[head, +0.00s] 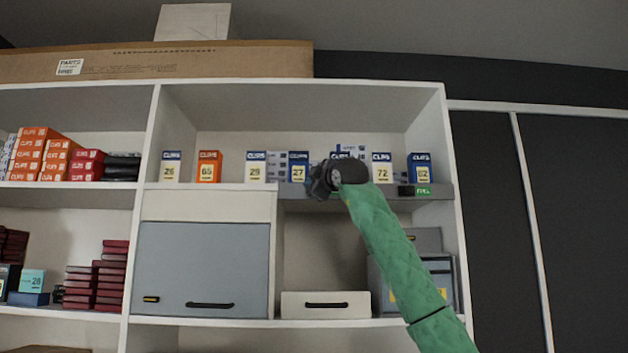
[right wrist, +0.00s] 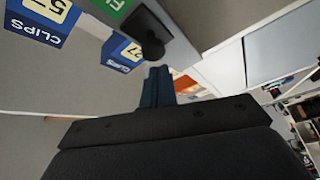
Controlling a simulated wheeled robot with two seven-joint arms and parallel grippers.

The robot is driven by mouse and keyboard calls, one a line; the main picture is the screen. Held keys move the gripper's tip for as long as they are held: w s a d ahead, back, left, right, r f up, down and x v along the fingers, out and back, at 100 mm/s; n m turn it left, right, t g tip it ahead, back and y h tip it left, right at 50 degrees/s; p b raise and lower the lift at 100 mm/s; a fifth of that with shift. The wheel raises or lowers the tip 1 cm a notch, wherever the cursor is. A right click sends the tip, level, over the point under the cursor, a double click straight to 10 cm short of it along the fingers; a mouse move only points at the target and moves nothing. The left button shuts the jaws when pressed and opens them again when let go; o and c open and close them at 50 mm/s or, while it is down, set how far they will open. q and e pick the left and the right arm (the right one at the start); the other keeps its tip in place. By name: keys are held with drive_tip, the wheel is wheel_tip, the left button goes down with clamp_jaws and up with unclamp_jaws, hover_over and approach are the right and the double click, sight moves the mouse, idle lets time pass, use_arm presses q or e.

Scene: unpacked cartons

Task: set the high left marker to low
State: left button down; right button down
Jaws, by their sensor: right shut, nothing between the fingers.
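The left marker is a black knob (right wrist: 148,40) on the grey shelf-edge rail, beside a partly cropped green label (right wrist: 112,8) in the right wrist view. In the head view my right gripper (head: 321,182) covers this marker. My right gripper's fingers (right wrist: 157,78) are shut and empty, with their tips close to the knob; I cannot tell whether they touch. Another marker, a black slider (head: 406,190) beside a green label (head: 424,190), sits at the right of the same grey rail (head: 445,190). My left gripper is not in view.
Clips boxes stand just above the rail, including a blue box marked 27 (head: 298,167), a white one marked 72 (head: 381,167) and a blue one marked 82 (head: 420,168). Below are a grey cabinet door (head: 203,262) and a white drawer (head: 325,305). The bay under the rail is partly open.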

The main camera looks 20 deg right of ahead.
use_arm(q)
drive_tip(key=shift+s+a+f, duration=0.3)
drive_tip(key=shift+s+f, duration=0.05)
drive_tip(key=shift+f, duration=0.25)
use_arm(e)
drive_tip(key=shift+d+f, duration=0.2)
drive_tip(key=shift+d, duration=0.1)
drive_tip(key=shift+d, duration=0.2)
